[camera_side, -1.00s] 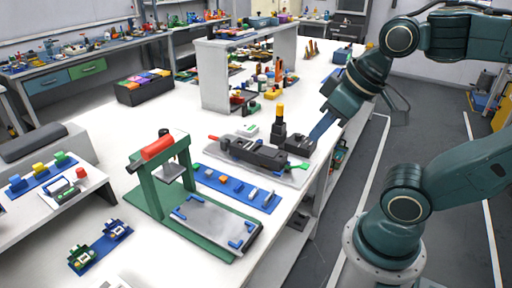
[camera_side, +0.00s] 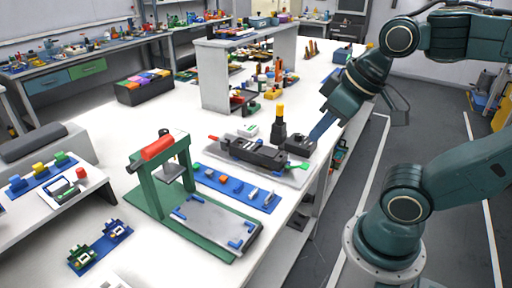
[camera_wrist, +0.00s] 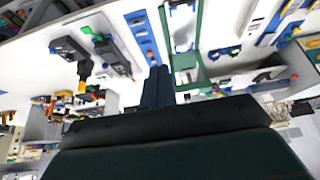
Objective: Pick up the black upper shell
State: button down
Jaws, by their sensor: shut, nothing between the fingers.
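My gripper (camera_side: 316,136) is at the right edge of the white bench, its blue fingers pointing down and to the left. In the wrist view its blue fingers (camera_wrist: 157,84) are together with nothing between them. Just left of the fingertips, a long black vise-like device (camera_side: 250,151) lies on a grey plate, with a black block (camera_side: 298,146) at its right end. In the wrist view dark parts of it show at the upper left (camera_wrist: 112,56). I cannot tell which black piece is the upper shell. No contact between fingers and black parts is clear.
A blue strip with small parts (camera_side: 236,188) and a green press with a red handle (camera_side: 158,148) stand left of and in front of the device. A black post with a yellow top (camera_side: 279,124) rises close behind it.

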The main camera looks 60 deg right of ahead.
jog(key=shift+c, duration=1.8)
grip_release()
jog(key=shift+w, duration=0.1)
jog(key=w+d+f+g, duration=0.1)
jog(key=w+d+g, duration=0.1)
jog(key=w+d, duration=0.45)
jog(key=w+d+g, duration=0.1)
jog(key=w+d, duration=0.2)
jog(key=w, duration=0.7)
jog(key=w+d+f+g, duration=0.2)
jog(key=w+d+f, duration=0.6)
jog(key=d+f, duration=0.4)
jog(key=shift+w+d+f+g, duration=0.15)
jog(key=shift+d+f+g, duration=0.2)
jog(key=shift+d, duration=0.4)
jog(key=shift+f, duration=0.15)
